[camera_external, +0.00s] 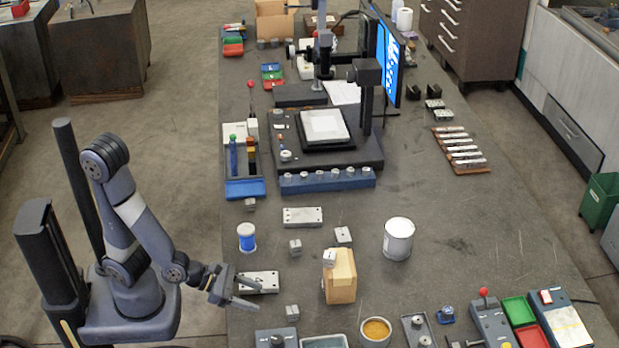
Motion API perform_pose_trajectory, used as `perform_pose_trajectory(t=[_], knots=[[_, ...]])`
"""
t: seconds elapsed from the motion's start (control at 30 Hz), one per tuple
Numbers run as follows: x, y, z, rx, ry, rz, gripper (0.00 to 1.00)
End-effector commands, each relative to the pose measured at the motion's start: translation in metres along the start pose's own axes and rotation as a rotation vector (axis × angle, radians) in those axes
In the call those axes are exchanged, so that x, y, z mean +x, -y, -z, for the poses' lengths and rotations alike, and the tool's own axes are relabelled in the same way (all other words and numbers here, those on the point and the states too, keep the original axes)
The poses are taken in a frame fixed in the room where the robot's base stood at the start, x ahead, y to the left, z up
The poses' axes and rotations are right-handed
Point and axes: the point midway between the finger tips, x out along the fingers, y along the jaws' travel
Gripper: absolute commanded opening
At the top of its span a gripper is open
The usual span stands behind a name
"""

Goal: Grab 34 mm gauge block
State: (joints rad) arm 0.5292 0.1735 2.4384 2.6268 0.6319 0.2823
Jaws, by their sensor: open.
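Several small grey metal blocks sit on the bench. One block (295,247) is left of centre, and another (343,235) is right of it. A third block (329,257) rests on top of a wooden block (341,280). One more grey block (292,313) is near the front. Any size markings are too small to read, so I cannot tell which one is 34 mm. My gripper (257,294) is open at the bench's left edge, beside a drilled metal plate (262,281). Nothing shows between its fingers.
A blue-labelled spool (246,237) stands behind my gripper. A second drilled plate (302,217) lies farther back. A grey can (398,238) stands right of the wooden block. A bowl (375,331) and a tray (324,342) line the front. The right-hand bench middle is clear.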

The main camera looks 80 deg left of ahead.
Motion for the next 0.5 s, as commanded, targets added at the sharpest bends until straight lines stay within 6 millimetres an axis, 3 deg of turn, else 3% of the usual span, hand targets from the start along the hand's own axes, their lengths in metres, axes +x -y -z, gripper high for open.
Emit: perform_pose_trajectory(t=[0.3,0.5], knots=[[0.038,-0.001,0.0,-0.002,-0.001,-0.004,0.56],[0.051,-0.001,-0.001,-0.003,0.001,-0.003,0.56]])
